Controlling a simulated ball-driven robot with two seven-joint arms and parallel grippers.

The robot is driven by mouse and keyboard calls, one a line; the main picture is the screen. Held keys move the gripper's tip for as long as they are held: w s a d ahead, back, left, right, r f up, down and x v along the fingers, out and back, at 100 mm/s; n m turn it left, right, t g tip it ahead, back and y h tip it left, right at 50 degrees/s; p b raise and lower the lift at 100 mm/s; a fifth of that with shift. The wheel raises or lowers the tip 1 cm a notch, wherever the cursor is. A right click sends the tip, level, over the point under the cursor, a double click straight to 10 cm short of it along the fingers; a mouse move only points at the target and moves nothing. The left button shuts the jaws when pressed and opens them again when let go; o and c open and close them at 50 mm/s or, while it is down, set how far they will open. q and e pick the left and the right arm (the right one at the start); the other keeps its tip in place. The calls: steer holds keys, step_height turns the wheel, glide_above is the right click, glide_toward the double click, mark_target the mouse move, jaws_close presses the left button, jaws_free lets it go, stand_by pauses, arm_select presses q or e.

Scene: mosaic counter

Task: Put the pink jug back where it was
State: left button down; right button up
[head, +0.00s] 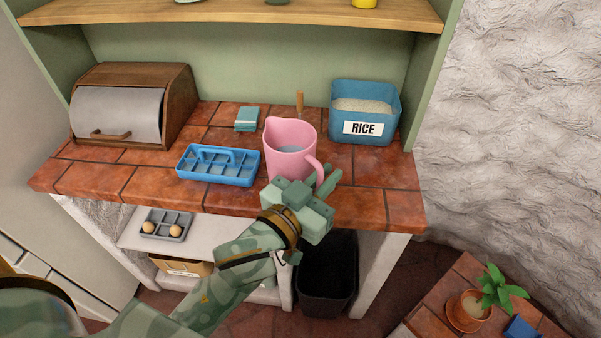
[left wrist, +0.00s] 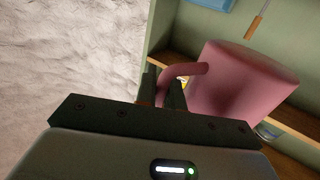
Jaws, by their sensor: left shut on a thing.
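The pink jug (head: 290,162) is at the front middle of the tiled counter and looks about upright, with a bluish-grey surface showing inside. My left gripper (head: 322,184) is at its right front and shut on its handle. In the left wrist view the handle of the jug (left wrist: 240,85) runs between the fingers of the left gripper (left wrist: 164,92). The jug's base is partly hidden behind the gripper, so I cannot tell whether it touches the counter. My right gripper is not in view.
A blue divided tray (head: 215,180) is close on the jug's left. A blue rice bin (head: 377,125) stands behind right, a teal block (head: 247,118) behind left, and a wooden bread box (head: 180,95) far left. A wooden-handled tool (head: 299,102) shows behind the jug. A shelf (head: 230,18) hangs above.

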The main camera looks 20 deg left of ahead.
arm_select(q)
steer(key=shift+h, duration=0.3)
steer(key=w+f+b, duration=0.1)
steer(key=w+f, duration=0.3)
steer(key=w+a+f+b, duration=0.1)
steer(key=w+f+b, duration=0.1)
steer(key=w+f, duration=0.2)
steer(key=w+a+f+b, duration=0.1)
steer(key=w+f+b, duration=0.1)
steer(key=w+f, duration=0.2)
steer(key=shift+w, duration=0.55)
steer(key=f, duration=0.1)
steer(key=f+b, duration=0.2)
steer(key=shift+w+f, duration=0.25)
steer(key=shift+f, duration=0.15)
steer(key=shift+r, duration=0.15)
